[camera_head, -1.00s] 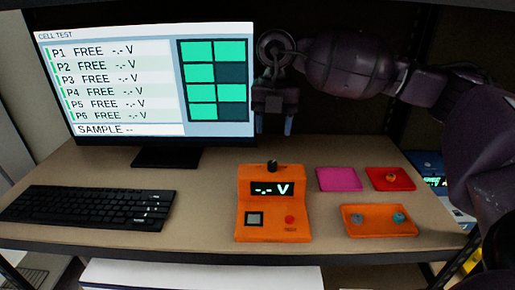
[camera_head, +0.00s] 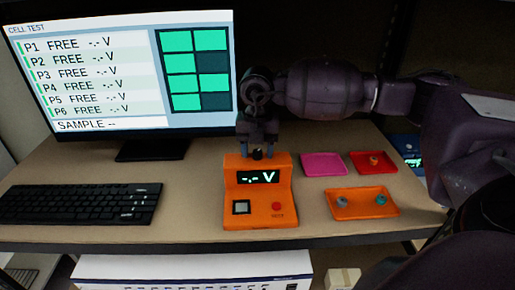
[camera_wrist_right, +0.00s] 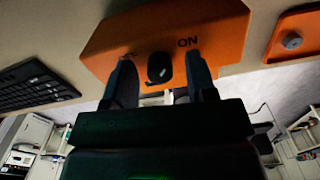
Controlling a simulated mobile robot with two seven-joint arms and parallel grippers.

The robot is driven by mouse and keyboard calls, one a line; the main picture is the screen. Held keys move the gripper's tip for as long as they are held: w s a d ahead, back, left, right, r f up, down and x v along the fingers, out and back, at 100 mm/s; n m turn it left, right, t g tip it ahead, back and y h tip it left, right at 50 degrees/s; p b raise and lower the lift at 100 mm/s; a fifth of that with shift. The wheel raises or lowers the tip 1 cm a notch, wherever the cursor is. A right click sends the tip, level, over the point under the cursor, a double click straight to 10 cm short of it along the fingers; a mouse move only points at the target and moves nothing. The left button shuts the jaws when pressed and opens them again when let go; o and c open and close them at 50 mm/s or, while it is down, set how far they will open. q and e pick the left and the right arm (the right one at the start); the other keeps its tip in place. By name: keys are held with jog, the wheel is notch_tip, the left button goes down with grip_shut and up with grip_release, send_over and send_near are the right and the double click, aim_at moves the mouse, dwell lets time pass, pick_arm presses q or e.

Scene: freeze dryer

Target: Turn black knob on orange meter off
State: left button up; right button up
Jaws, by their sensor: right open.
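The orange meter (camera_head: 259,205) stands on the desk, its display reading "-.- V". Its black knob (camera_head: 257,154) is on top at the back. The right wrist view shows the knob (camera_wrist_right: 160,67) on the orange face of the meter (camera_wrist_right: 215,35), with "ON" printed beside it. My right gripper (camera_head: 257,150) is open at the knob; in the right wrist view its two fingers (camera_wrist_right: 160,78) stand on either side of the knob, with a gap visible at each side. My left gripper is not in view.
A monitor (camera_head: 120,70) and a black keyboard (camera_head: 80,204) are at left. Bare desk lies between keyboard and meter.

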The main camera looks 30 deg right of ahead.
jog(key=shift+f, duration=0.1)
jog(key=shift+c, duration=0.5)
jog(key=c, duration=0.8)
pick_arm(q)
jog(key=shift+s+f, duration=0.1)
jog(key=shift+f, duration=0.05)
pick_arm(e)
jog(key=shift+c, duration=0.2)
